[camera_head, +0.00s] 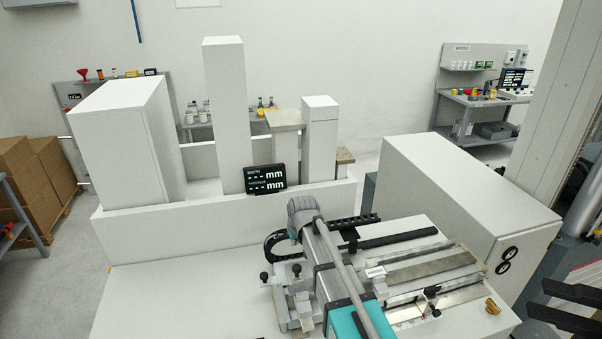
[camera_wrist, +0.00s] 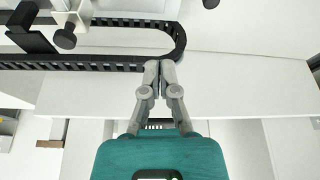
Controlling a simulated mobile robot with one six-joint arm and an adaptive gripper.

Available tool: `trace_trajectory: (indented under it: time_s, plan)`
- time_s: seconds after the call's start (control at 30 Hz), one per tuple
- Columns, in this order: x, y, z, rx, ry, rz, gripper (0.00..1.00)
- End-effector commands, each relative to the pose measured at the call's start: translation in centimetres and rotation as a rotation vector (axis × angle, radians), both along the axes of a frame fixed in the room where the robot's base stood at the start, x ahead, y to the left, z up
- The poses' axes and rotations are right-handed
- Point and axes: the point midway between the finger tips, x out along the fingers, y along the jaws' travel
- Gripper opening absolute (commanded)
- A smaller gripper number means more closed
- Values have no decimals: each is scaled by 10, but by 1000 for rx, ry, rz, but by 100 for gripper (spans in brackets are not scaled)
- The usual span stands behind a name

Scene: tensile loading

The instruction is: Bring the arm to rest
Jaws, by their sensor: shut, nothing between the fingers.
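In the wrist view my gripper (camera_wrist: 158,66) is shut, its grey fingertips together and nothing between them. The teal gripper body fills the bottom middle of that view. In the picture the fingertips lie just below a black cable chain (camera_wrist: 90,65), over a white surface; I cannot tell the gap in depth. In the head view my grey and teal arm reaches over the bench, and the gripper fingers cannot be made out there.
A measuring device with metal rails (camera_head: 432,270) and knobs lies on the white bench (camera_head: 170,300). A black display (camera_head: 266,178) reading dashes and "mm" stands behind. White columns (camera_head: 228,115) and a white cabinet (camera_head: 455,200) rise nearby. The bench's left part is clear.

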Motion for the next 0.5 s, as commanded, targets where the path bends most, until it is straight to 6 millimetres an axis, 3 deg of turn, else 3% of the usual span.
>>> trace_trajectory:
  time_s: [0.27, 0.5]
  plan:
    - [-31, -45, -46, -16, 52, -68, 0]
    - [-72, -96, -94, -34, 123, -156, 0]
